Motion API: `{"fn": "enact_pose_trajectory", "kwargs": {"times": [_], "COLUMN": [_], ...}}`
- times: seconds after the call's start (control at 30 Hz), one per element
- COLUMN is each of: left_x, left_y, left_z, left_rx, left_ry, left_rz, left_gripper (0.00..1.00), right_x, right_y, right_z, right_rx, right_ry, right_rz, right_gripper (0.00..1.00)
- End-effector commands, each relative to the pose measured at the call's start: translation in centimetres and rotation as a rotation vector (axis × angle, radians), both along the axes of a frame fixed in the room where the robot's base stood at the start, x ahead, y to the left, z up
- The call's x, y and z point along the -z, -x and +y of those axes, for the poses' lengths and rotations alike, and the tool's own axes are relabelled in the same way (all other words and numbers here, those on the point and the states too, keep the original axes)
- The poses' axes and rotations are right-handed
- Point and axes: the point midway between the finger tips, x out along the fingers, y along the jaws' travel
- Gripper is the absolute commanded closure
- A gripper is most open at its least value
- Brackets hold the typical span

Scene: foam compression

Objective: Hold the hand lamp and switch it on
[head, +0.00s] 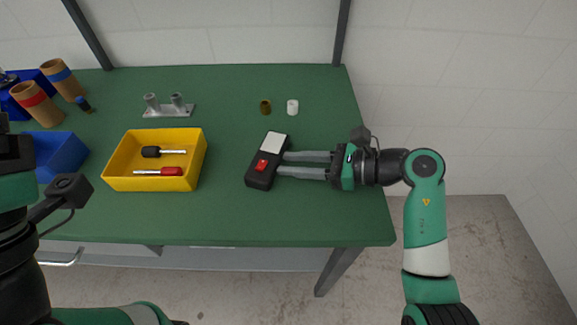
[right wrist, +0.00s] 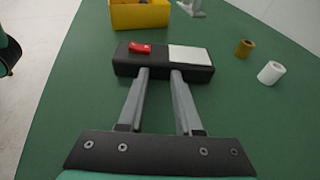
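The hand lamp (head: 266,161) is a black box with a white panel and a red switch (head: 261,165). It lies on the green table right of the yellow tray. In the right wrist view the lamp (right wrist: 163,66) lies crosswise at the fingertips, with the red switch (right wrist: 140,48) on the left and the white panel on the right. My right gripper (head: 281,163) is open, its two grey fingers apart and reaching the lamp's right long side. Whether the tips touch it I cannot tell. Nothing is between the fingers. My left arm shows at the left edge; its fingertips are not visible.
The yellow tray (head: 109,179) holds two screwdrivers. A blue bin (head: 58,154), brown cylinders (head: 38,104) and a grey fixture (head: 168,107) stand left and behind. A brown piece (head: 265,107) and a white cylinder (head: 292,107) stand behind the lamp. The front right table is clear.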

Motion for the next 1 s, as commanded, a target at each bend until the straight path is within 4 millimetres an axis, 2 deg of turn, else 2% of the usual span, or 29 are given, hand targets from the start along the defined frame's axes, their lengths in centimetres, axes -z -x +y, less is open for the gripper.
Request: {"fn": "enact_pose_trajectory", "kwargs": {"times": [0.03, 0.33, 0.5, 0.67, 0.77, 0.8, 0.87, 1.0], "left_x": [0.0, 0.0, 0.0, -0.1, -0.5, -0.7, -1.1, -2.1], "left_y": [0.0, 0.0, 0.0, -0.1, -0.3, -0.4, -0.7, -1.2], "left_z": [0.0, 0.0, 0.0, 0.2, 0.8, 1.2, 1.8, 3.6], "left_rx": [0.000, 0.000, 0.000, -0.014, -0.055, -0.081, -0.134, -0.296], "left_ry": [0.000, 0.000, 0.000, -0.002, -0.008, -0.013, -0.024, -0.071], "left_rz": [0.000, 0.000, 0.000, -0.003, -0.012, -0.019, -0.031, -0.065], "left_gripper": [0.50, 0.50, 0.50, 0.23, 0.05, 0.03, 0.03, 0.03], "right_x": [0.0, 0.0, 0.0, -0.6, -2.3, -3.3, -5.4, -11.7], "right_y": [0.0, 0.0, 0.0, -0.1, -0.3, -0.5, -0.7, -0.9], "right_z": [0.0, 0.0, 0.0, 0.1, 0.3, 0.4, 0.5, 0.7], "right_rx": [0.000, 0.000, 0.000, 0.005, 0.020, 0.031, 0.048, 0.092], "right_ry": [0.000, 0.000, 0.000, -0.013, -0.055, -0.081, -0.132, -0.301], "right_rz": [0.000, 0.000, 0.000, -0.007, -0.022, -0.034, -0.053, -0.102], "right_gripper": [0.56, 0.02, 0.00, 0.00, 0.00, 0.00, 0.00, 0.00]}}
